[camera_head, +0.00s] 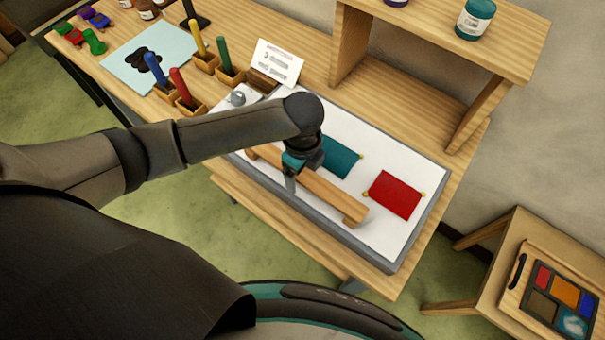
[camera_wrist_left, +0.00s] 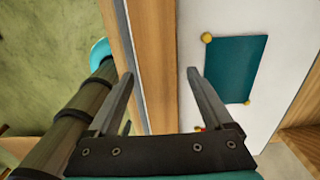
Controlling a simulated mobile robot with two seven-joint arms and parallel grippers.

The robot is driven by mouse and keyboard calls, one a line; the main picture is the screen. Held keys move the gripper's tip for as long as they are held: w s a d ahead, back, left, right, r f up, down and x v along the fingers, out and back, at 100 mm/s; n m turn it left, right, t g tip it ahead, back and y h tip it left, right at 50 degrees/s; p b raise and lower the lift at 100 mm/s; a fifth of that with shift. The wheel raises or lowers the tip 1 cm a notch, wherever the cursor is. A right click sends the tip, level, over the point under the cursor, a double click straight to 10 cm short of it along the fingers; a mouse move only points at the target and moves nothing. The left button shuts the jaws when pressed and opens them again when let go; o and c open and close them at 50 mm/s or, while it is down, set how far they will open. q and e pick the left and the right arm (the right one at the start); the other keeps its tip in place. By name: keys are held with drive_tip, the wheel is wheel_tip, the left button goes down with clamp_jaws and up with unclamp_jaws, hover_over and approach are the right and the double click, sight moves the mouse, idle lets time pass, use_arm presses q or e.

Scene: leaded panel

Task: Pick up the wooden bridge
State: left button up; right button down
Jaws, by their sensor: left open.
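The wooden bridge (camera_head: 330,194) is a long, light-brown bar with a raised foot at its near right end. It lies along the front of a white board with a grey rim. My left gripper (camera_head: 291,184) is over the middle of the bridge, pointing down. In the left wrist view its open fingers (camera_wrist_left: 160,73) stand on either side of the bridge (camera_wrist_left: 155,60), with gaps between. Contact with the bridge cannot be seen. My left gripper and forearm hide part of the bridge's far half. My right gripper is not in view.
Teal glass (camera_head: 342,159) and red glass (camera_head: 395,195) lie pinned on the white board (camera_head: 385,243) behind the bridge. Several colored tools stand in small wooden holders (camera_head: 206,62) to the left. A wooden shelf (camera_head: 430,37) rises behind. A side stool (camera_head: 500,250) stands right.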

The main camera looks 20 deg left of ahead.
use_arm(q)
drive_tip(key=shift+c, duration=0.2)
clamp_jaws()
idle(0.5)
